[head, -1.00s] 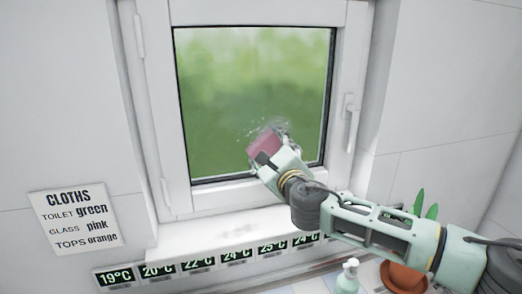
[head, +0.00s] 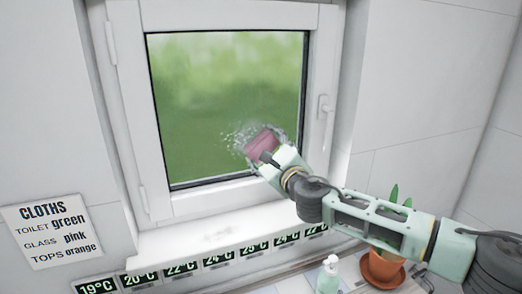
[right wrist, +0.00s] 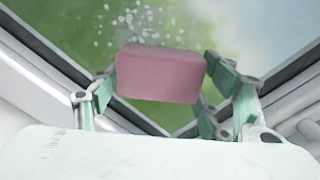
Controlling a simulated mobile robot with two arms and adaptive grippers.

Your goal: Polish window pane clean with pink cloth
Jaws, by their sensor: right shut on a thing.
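The window pane (head: 215,90) shows blurred green through it and fills the white frame ahead. My right gripper (head: 268,151) is shut on the pink cloth (head: 262,143), a thick pink block, at the pane's lower right. The cloth (right wrist: 160,76) sits between the two fingers in the right wrist view. A patch of white specks (head: 240,136) lies on the glass just left of the cloth; the specks (right wrist: 140,22) also show above it in the wrist view. I cannot tell whether the cloth touches the glass. My left gripper is not in view.
The window handle (head: 324,113) stands out on the right frame. Below are the sill (head: 215,236) and a row of temperature displays (head: 180,268). A soap bottle (head: 328,274) and a potted plant (head: 383,268) stand under my right arm. A cloth sign (head: 50,231) hangs left.

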